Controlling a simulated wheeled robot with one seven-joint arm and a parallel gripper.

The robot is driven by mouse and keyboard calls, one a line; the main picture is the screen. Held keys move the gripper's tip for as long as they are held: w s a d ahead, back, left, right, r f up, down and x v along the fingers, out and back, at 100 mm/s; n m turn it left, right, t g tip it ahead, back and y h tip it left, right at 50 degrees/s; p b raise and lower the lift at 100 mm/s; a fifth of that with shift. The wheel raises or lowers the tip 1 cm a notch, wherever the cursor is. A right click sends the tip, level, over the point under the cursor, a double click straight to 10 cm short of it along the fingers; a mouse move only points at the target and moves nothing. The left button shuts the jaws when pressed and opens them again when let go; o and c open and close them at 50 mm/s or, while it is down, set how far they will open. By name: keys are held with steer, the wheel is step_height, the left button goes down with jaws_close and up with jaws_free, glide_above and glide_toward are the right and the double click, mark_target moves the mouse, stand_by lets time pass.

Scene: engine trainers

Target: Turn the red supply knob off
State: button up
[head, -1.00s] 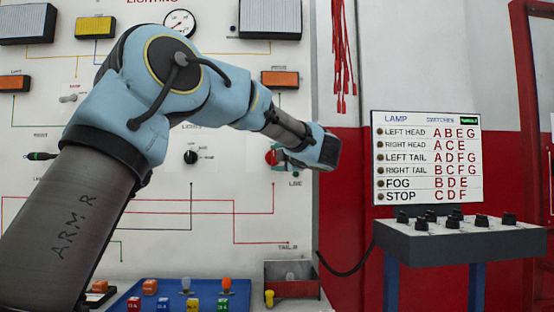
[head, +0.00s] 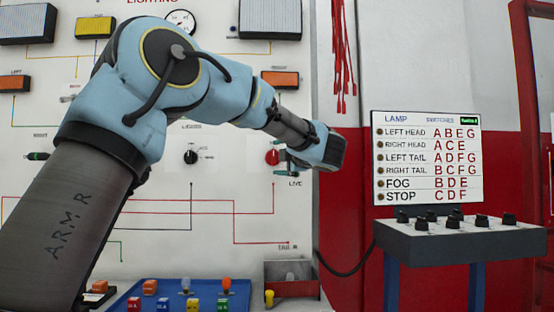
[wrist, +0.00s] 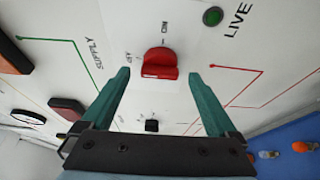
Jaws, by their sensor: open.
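The red supply knob (head: 272,157) is on the white panel, at the panel's right side in the head view. In the wrist view the red knob (wrist: 160,66) shows as a block with a raised grip, near ON and OFF marks. Which mark it points at is not clear. My gripper (head: 286,161) is just right of the knob in the head view. In the wrist view my gripper (wrist: 160,75) has two teal fingers spread wide, one on each side of the knob. It is open and empty, with no visible contact.
A green LIVE lamp (wrist: 213,16) sits close to the knob. A black knob (head: 190,157) is further left on the panel. A blue tray (head: 170,298) with bulbs and blocks lies below. A switch box (head: 460,240) stands on the right.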

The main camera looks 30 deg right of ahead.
steer(key=s, duration=0.9)
steer(key=shift+s+a, duration=0.2)
